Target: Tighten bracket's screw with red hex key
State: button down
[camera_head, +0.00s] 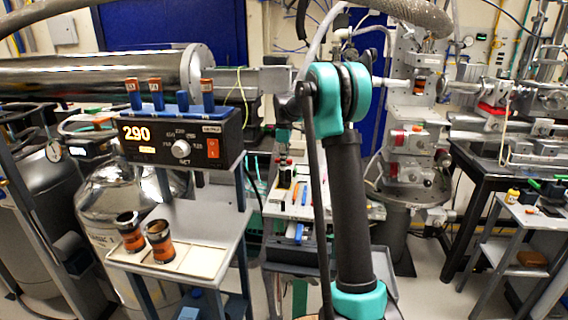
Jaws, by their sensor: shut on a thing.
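My arm rises in front of the camera, and its teal elbow hides part of the bench behind it. A small dark shape (285,176) left of the arm, over the white bench top, may be my gripper. It is too small to make out its fingers or anything between them. I cannot pick out the red hex key.
A controller box reading 290 (182,138) stands on a shelf at the left, above two orange-banded cups (160,242). Steel tanks (128,195) stand at the far left. A beamline column (412,150) and a side table (535,215) stand at the right.

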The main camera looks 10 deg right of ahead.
jog(key=m, duration=0.4)
dwell(0.5)
jog(key=m, duration=0.2)
jog(key=shift+m, duration=1)
jog(key=m, duration=0.4)
jog(key=shift+f, duration=0.1)
